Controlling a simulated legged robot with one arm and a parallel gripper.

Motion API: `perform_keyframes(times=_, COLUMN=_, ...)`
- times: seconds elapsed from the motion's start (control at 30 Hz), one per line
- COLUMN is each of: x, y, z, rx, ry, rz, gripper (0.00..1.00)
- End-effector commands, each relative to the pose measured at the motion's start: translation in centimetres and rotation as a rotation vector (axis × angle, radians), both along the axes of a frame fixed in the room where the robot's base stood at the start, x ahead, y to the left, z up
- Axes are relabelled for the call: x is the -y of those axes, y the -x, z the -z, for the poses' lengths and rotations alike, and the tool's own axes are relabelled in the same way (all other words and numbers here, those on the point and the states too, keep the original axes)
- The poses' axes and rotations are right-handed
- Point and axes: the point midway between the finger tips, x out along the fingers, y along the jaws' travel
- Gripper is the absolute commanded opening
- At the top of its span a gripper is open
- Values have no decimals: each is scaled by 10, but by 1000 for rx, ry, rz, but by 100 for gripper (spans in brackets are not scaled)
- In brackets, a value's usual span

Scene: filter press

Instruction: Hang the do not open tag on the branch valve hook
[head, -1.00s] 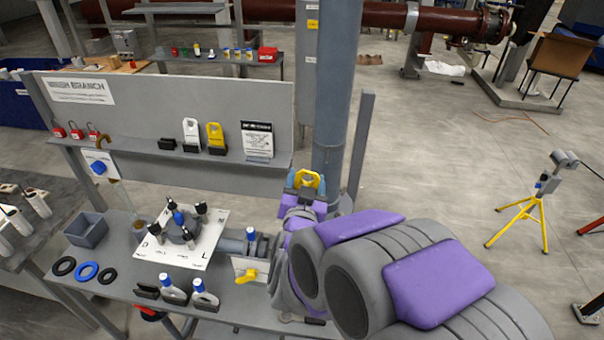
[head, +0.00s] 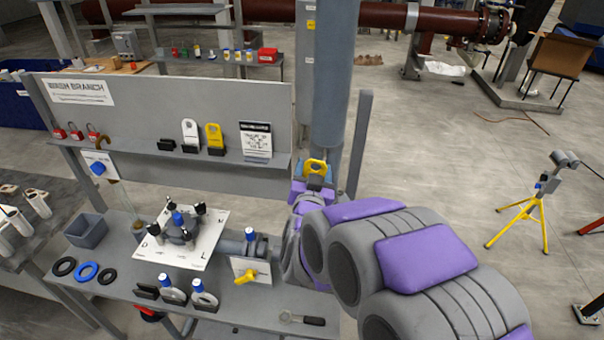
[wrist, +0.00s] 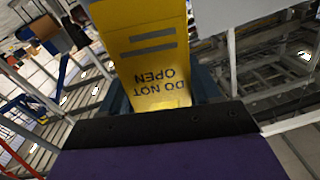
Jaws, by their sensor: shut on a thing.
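My gripper (head: 314,182) is shut on a yellow do not open tag (head: 316,167), whose holed end stands up above the jaws in front of the grey column. In the wrist view the tag (wrist: 152,50) shows its printed face, with "DO NOT OPEN" upside down near the jaws. A valve with a yellow handle (head: 246,277) on a white plate sits at the bench's right part, left of and below my gripper. A brown curved hook (head: 103,141) shows at the left, above a white plate with a blue knob. I cannot tell which hook belongs to the branch valve.
The grey column (head: 332,100) stands close behind my gripper, with a thin post (head: 360,140) to its right. A panel shelf (head: 180,152) holds another yellow tag (head: 214,136), a white tag (head: 190,132) and red padlocks. A dark-handled tool (head: 302,320) lies on the bench (head: 215,310).

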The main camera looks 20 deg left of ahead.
Motion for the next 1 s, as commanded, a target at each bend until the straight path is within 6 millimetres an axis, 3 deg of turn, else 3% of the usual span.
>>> perform_keyframes(times=0.13, x=0, y=-8, z=0, rx=1, ry=0, rz=2, gripper=33)
perform_keyframes(times=0.37, x=-22, y=-21, z=7, rx=-1, ry=13, rz=1, gripper=33)
perform_keyframes(times=0.5, x=-32, y=-28, z=11, rx=-3, ry=20, rz=-1, gripper=24)
perform_keyframes(times=0.57, x=-31, y=-31, z=11, rx=-4, ry=20, rz=-1, gripper=18)
perform_keyframes(times=1.0, x=-25, y=-47, z=18, rx=1, ry=11, rz=1, gripper=18)
